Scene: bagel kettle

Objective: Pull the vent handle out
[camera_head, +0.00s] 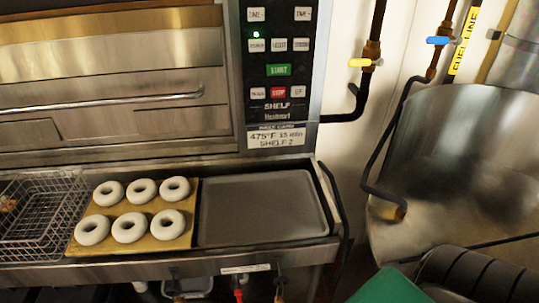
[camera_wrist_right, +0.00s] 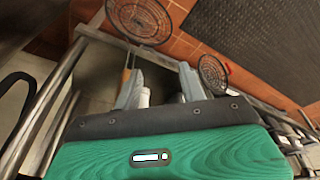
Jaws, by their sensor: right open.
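Below the oven shelf in the head view, a red handle (camera_head: 238,293) hangs under a small white label (camera_head: 245,268); the label is too small to read. A brass-coloured fitting (camera_head: 279,290) hangs beside it. I cannot tell for sure which one is the vent handle. In the wrist view my right gripper (camera_wrist_right: 160,88) is open, its two pale fingers apart with nothing seen held between them. Its green and black body shows at the lower right of the head view, right of the red handle and apart from it. My left gripper is not in view.
Several white bagels lie on a yellow board (camera_head: 68,250) between a wire basket (camera_head: 35,215) and an empty grey tray (camera_head: 262,208). A steel kettle (camera_head: 450,150) stands at right, with pipes nearby. The wrist view shows round wire skimmers (camera_wrist_right: 140,18), metal rails and a dark mat (camera_wrist_right: 260,40).

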